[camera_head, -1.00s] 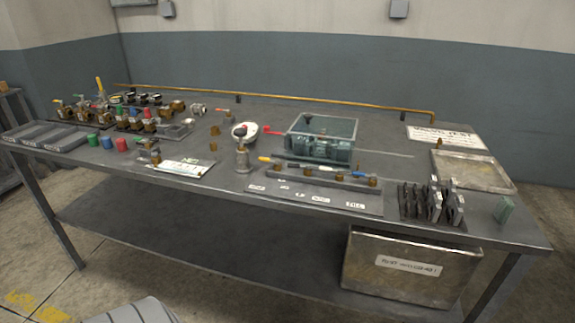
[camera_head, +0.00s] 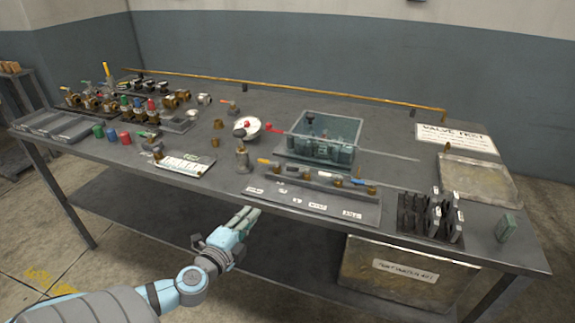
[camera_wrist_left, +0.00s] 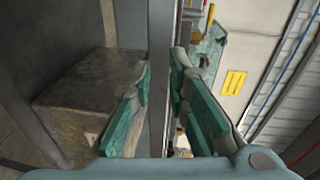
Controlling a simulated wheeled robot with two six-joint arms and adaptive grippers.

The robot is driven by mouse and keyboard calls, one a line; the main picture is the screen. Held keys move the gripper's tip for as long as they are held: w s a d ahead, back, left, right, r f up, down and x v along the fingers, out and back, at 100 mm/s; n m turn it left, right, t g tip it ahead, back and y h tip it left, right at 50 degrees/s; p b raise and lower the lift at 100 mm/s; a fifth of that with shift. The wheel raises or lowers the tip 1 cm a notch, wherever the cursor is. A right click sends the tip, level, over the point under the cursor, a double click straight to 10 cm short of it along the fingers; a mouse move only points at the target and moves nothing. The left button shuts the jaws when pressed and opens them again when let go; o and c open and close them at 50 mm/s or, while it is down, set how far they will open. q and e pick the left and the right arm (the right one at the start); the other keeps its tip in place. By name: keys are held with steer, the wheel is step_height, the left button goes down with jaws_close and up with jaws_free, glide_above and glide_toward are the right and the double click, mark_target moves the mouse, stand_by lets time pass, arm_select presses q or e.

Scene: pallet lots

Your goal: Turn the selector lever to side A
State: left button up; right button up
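Several levers stand on the grey bench; I cannot tell for sure which is the selector. A labelled panel (camera_head: 310,203) at the front middle carries a fitting with an orange lever (camera_head: 266,162) and a blue lever (camera_head: 337,178). A red lever (camera_head: 273,128) sticks out beside a white round dial (camera_head: 247,126). The side letters are too small to read. My left gripper (camera_head: 246,216) is in front of the bench's front edge, below the panel, touching no lever. In the left wrist view its fingers (camera_wrist_left: 162,72) are apart and empty, with a grey bar between or beyond them.
A dark rack (camera_head: 430,215) and a shallow tray (camera_head: 477,180) lie to the right. Several valves (camera_head: 105,103) crowd the left. A metal bin (camera_head: 405,273) sits under the bench. The front edge (camera_head: 200,183) lies before my gripper.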

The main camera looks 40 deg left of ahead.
arm_select(q)
steer(key=m+t+h, duration=0.1)
steer(key=m+t, duration=0.1)
glide_toward(291, 171)
steer(key=w, duration=0.2)
steer(key=w+a+p, duration=0.1)
steer(key=w, duration=0.2)
steer(key=w+p, duration=0.1)
steer(key=w, duration=0.2)
steer(key=shift+w+a+r, duration=0.1)
steer(key=shift+a+r, duration=0.1)
steer(key=shift+a, duration=0.1)
steer(key=shift+w, duration=0.1)
jaws_close()
